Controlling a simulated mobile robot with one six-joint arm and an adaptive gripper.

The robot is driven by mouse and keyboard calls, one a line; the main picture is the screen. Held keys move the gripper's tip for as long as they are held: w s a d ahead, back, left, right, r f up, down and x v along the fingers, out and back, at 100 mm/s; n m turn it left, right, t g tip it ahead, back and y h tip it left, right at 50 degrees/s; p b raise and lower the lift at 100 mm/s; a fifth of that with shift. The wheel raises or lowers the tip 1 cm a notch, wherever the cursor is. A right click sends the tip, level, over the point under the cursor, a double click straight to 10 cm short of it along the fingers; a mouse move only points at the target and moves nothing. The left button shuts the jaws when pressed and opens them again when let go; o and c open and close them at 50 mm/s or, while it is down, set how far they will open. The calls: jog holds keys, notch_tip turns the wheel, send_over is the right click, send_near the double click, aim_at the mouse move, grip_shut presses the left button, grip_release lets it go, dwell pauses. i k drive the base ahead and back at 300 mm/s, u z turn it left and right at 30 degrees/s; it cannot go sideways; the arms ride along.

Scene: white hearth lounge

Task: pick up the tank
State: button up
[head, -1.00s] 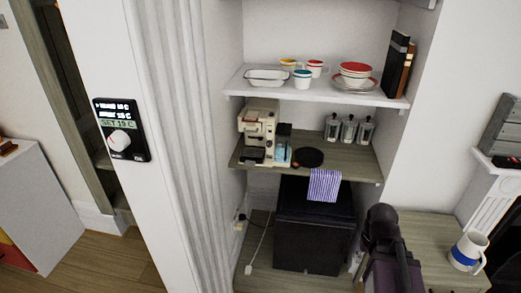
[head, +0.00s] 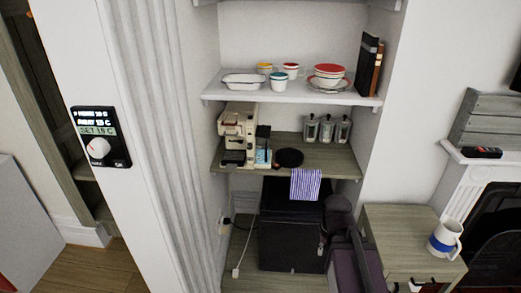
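A cream coffee machine (head: 238,125) stands at the left of the middle wooden shelf in the alcove. Close against its right side is a small pale-blue box-like container with a dark upper part, which looks like the tank (head: 262,155). It is small in the picture, and I cannot tell if it is attached to the machine. Dark parts of my own arm show at the lower middle, well below and right of the shelf. No gripper fingers can be made out.
A black round plate (head: 289,157) lies right of the tank, with several glass jars (head: 327,129) beyond it. A striped cloth (head: 305,184) hangs below the shelf edge over a black cabinet (head: 290,235). The white upper shelf (head: 285,93) holds dishes. A mug (head: 444,238) stands on a side table (head: 395,225).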

aim_at(263, 144)
jog(key=z, duration=0.05)
jog(key=i, duration=1)
jog(key=u, duration=0.05)
